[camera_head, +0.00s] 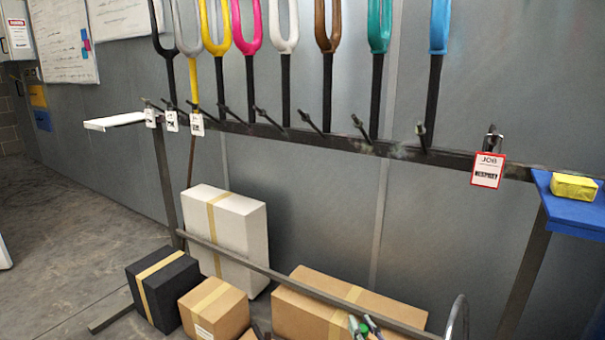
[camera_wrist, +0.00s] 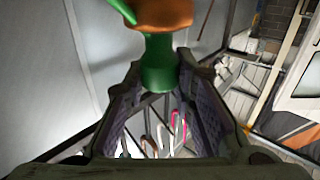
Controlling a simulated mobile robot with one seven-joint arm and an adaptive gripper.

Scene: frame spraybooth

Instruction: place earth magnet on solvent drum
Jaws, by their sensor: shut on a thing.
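In the wrist view my gripper (camera_wrist: 157,82) is shut on a green and orange thing (camera_wrist: 158,60). Its green cylindrical part sits between the fingertips, and a wider orange-brown part lies beyond it, cut off by the top edge. A green arm or spout sticks out to its upper left. I cannot tell for sure whether this is the earth magnet. I cannot pick out a solvent drum in either view.
A dark rack bar (camera_head: 330,140) with colored forks stands along the grey wall. Boxes stand below it: white (camera_head: 235,235), black (camera_head: 163,290) and brown (camera_head: 300,300). A yellow block (camera_head: 574,187) lies on a blue shelf (camera_head: 577,212) at right. Floor at left is clear.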

